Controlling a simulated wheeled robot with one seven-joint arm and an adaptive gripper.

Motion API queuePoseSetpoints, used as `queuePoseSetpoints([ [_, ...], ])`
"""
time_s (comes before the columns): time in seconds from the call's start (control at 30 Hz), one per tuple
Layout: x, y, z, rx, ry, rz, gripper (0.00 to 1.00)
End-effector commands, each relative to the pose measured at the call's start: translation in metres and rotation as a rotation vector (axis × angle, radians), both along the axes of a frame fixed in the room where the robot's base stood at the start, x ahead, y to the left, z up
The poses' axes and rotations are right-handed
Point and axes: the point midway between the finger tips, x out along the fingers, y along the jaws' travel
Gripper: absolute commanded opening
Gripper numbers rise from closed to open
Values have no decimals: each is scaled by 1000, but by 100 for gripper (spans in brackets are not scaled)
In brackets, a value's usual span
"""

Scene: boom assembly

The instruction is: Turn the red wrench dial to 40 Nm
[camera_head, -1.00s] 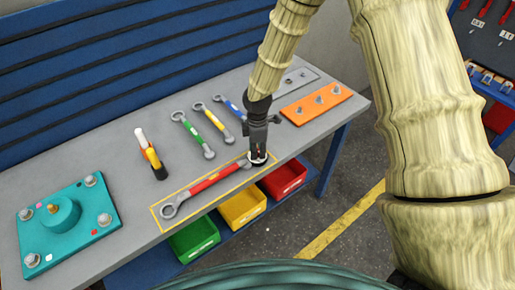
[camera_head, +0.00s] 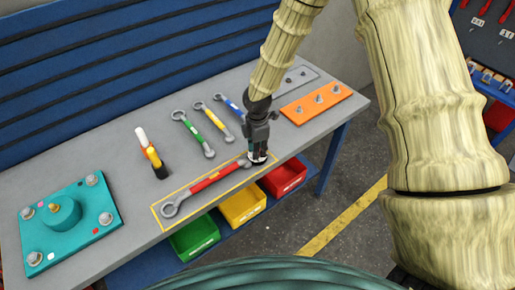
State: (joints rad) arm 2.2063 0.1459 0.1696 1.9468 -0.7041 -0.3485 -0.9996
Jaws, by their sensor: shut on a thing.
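The red wrench (camera_head: 213,182) lies flat inside a yellow outlined rectangle (camera_head: 187,223) near the table's front edge. It has a grey ring at its left end and a red sleeve along its middle. My gripper (camera_head: 258,159) points down at the wrench's right end and is shut on the dial there. The gripper hides most of the dial, and no scale reading can be made out.
Green (camera_head: 194,134), yellow (camera_head: 214,121) and blue (camera_head: 230,106) wrenches lie behind. A teal plate (camera_head: 98,232) with bolts is at left, markers (camera_head: 152,156) stand mid-table, and an orange plate (camera_head: 316,103) is at right. Coloured bins (camera_head: 242,207) sit below the front edge.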

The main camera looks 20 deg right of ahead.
Motion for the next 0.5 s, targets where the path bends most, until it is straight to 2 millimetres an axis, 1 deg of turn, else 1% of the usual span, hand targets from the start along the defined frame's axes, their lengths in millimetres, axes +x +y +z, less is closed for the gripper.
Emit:
queuePoseSetpoints([
  [0.03,0,0,0,0,0,0,26],
  [0.13,0,0,0,0,0,0,44],
  [0.17,0,0,0,0,0,0,47],
  [0.5,0,0,2,0,0,-1,47],
])
